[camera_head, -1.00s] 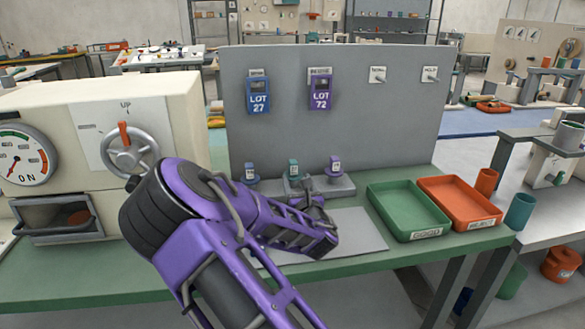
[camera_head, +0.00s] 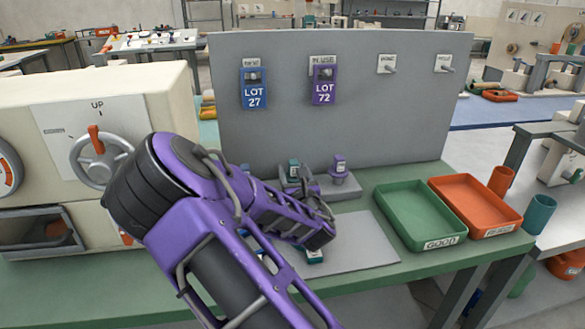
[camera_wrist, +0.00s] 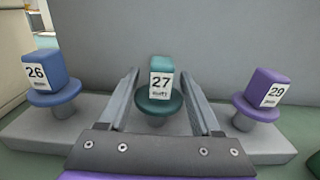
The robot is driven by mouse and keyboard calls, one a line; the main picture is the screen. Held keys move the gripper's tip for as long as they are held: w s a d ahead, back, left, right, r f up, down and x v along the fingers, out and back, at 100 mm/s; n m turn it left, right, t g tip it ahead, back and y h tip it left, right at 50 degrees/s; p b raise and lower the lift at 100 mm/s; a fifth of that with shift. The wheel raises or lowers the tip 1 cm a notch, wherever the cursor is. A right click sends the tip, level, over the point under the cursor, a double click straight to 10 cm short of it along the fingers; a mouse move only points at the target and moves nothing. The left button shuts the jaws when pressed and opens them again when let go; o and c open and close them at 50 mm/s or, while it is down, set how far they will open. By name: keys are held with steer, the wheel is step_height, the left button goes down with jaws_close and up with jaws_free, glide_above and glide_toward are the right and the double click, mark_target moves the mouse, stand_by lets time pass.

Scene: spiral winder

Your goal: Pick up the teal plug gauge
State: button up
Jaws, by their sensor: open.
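The teal plug gauge (camera_wrist: 160,85), labelled 27, stands upright on its round flange in the middle of the grey stand in the wrist view. My gripper (camera_wrist: 161,98) is open, with one finger to the left and one to the right of the gauge. I cannot tell whether either finger touches it. In the head view the teal gauge (camera_head: 293,171) shows just beyond my purple arm, partly hidden by it.
A blue gauge (camera_wrist: 46,73) stands left and a purple gauge (camera_wrist: 263,90) right on the same stand (camera_wrist: 104,127). A grey panel (camera_head: 290,135) rises behind. Green (camera_head: 395,229) and orange (camera_head: 506,221) trays lie right. A small teal-and-white item (camera_head: 315,257) lies on the mat.

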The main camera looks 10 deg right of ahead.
steer(key=shift+w, duration=0.1)
jaws_close()
stand_by(0.3)
steer(key=shift+r, duration=0.1)
